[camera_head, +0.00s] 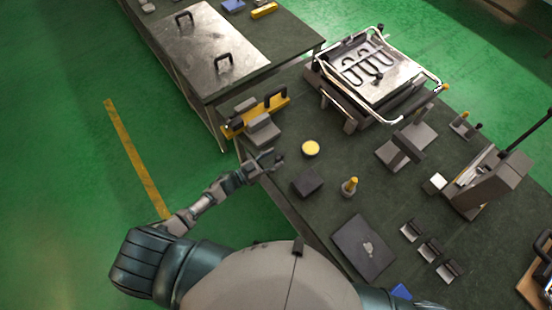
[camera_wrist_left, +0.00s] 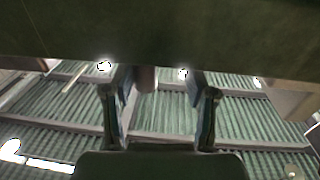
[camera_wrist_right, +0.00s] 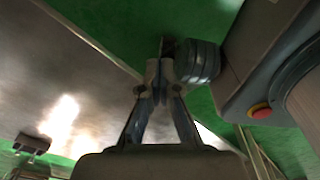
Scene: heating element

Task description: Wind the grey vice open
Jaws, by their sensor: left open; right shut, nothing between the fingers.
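A grey block-like thing (camera_head: 263,131), which looks like the grey vice, sits at the left edge of the dark workbench in the head view, against a yellow bar (camera_head: 272,103) with dark fittings. I cannot make out its screw or how far its jaws stand apart. My left gripper (camera_head: 272,160) is just below it in the picture, close to the bench edge. In the left wrist view its fingers (camera_wrist_left: 158,100) are apart with nothing clearly held; a dark surface fills the top of that view. My right gripper (camera_wrist_right: 163,75) is shut and empty, outside the head view.
A yellow-topped round thing (camera_head: 310,148), a dark block (camera_head: 308,183) and a yellow-tipped peg (camera_head: 349,187) stand right of my left gripper. A framed heating unit (camera_head: 375,75) is behind. A metal plate with handles (camera_head: 210,50) lies on the other bench.

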